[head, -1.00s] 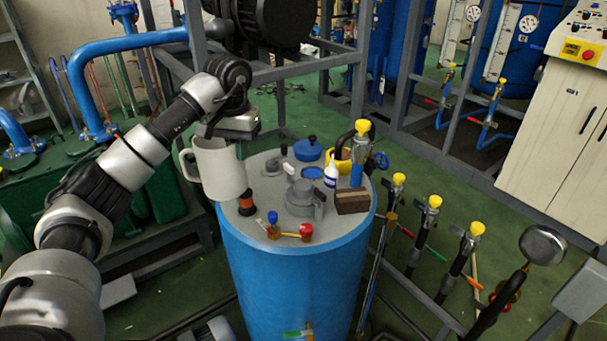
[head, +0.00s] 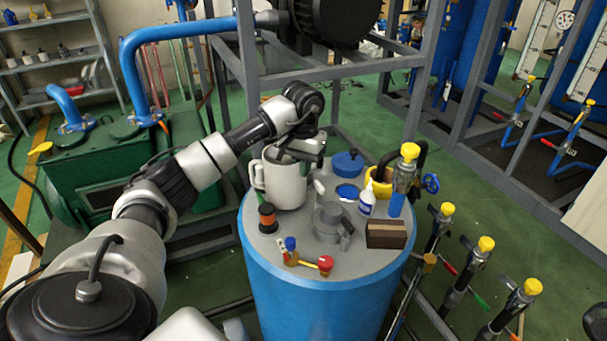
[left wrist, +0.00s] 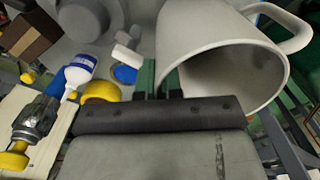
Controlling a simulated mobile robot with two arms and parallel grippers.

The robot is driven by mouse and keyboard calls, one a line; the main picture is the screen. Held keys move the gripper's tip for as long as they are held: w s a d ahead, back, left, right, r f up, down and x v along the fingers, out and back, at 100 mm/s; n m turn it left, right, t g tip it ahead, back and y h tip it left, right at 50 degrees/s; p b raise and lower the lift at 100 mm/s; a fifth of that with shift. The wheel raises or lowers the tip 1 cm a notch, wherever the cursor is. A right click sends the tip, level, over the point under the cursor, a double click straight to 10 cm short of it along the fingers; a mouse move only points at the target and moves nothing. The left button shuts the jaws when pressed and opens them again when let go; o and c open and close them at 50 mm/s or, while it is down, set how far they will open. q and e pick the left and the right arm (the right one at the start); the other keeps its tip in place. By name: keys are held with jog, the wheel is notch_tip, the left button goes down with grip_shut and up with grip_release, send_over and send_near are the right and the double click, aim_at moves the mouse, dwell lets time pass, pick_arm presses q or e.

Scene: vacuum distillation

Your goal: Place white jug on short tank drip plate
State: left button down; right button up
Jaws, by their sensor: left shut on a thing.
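The white jug (head: 283,182) is upright over the back left part of the grey top (head: 297,249) of the short blue tank (head: 318,303). I cannot tell whether its base touches that top. My left gripper (head: 304,150) is shut on the jug's rim, on the side away from its handle. In the left wrist view the jug (left wrist: 200,32) shows its open mouth, with the handle at upper right, beside the fingers (left wrist: 157,80). No separate drip plate can be made out. My right gripper is not in view.
A black-and-orange spool (head: 267,217) stands front left of the jug. Grey frame posts stand behind.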

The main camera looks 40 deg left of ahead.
pick_arm(q)
notch_tip(320, 180, down, 2)
jog(key=shift+a+f, duration=0.1)
jog(key=shift+f, duration=0.15)
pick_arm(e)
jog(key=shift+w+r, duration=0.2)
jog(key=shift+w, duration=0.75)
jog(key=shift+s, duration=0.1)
pick_arm(q)
jog(key=shift+f, duration=0.15)
jog(key=c, duration=1.6)
grip_release()
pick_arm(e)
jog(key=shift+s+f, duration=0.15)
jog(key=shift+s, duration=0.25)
